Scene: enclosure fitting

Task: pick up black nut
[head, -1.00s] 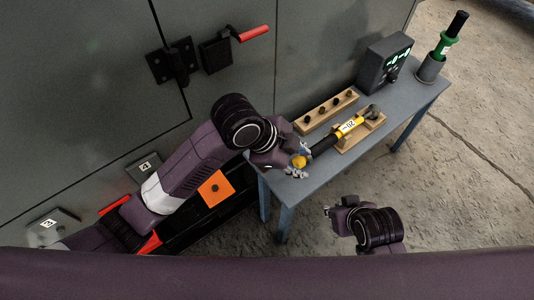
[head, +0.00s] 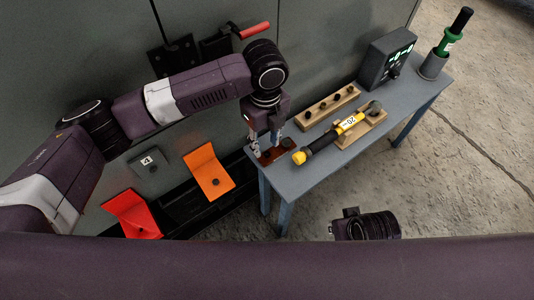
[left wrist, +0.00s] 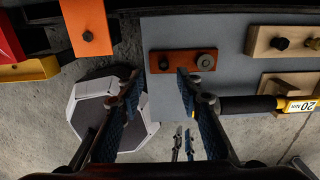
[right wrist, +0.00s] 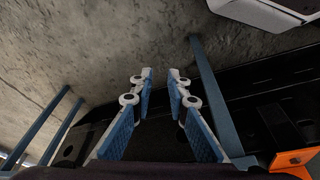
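A small black nut (left wrist: 163,62) sits on the left part of an orange-brown plate (left wrist: 184,58) in the left wrist view. A wider grey round piece (left wrist: 205,62) sits on the plate's right part. In the head view the plate (head: 283,152) lies at the table's near left corner; the pieces on it are too small to tell apart. My left gripper (head: 266,147) points down over the plate, open and empty. In the left wrist view its fingertips (left wrist: 158,73) appear either side of the nut, apart from it. My right gripper (right wrist: 158,78) is open and empty, off the table.
A yellow-and-black torque wrench (head: 325,140) marked 20 lies in a wooden cradle (head: 372,130), close right of the plate. Behind it is a wooden rack (head: 325,109) with several dark bolts. A grey display box (head: 385,62) and a green tool (head: 447,45) stand farther back.

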